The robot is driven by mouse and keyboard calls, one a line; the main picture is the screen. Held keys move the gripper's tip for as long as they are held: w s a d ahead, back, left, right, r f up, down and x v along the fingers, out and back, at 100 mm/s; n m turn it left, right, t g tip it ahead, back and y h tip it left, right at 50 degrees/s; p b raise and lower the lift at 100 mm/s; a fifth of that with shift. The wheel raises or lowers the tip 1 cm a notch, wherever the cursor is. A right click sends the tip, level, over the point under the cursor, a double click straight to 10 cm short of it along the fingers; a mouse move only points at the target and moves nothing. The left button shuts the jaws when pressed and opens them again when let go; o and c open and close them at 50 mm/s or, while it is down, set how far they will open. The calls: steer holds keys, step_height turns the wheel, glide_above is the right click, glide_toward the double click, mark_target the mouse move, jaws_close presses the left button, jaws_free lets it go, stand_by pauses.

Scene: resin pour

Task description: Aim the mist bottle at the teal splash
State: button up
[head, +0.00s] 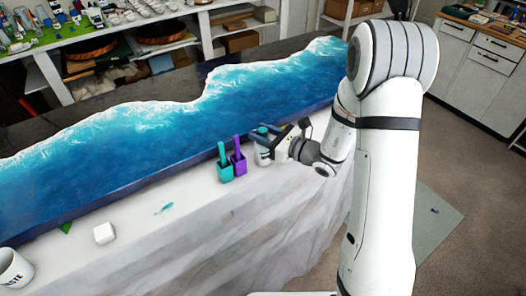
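The teal splash (164,208) is a small smear on the pale worktop, left of the cups. A white bottle with a teal top (263,157), which looks like the mist bottle, stands upright at the edge of the blue resin panel. My gripper (277,145) is at the bottle's right side, at about its upper half. It partly hides the bottle. The fingertips are small and overlap the bottle, so I cannot tell whether they are closed on it. The splash lies well to the left of my gripper and the bottle.
A teal cup (225,172) and a purple cup (239,163), each with a stick, stand just left of the bottle. A white block (104,233) and a waste mug (14,270) are farther left. The long blue resin panel (130,150) runs behind. The worktop around the splash is clear.

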jaws_close()
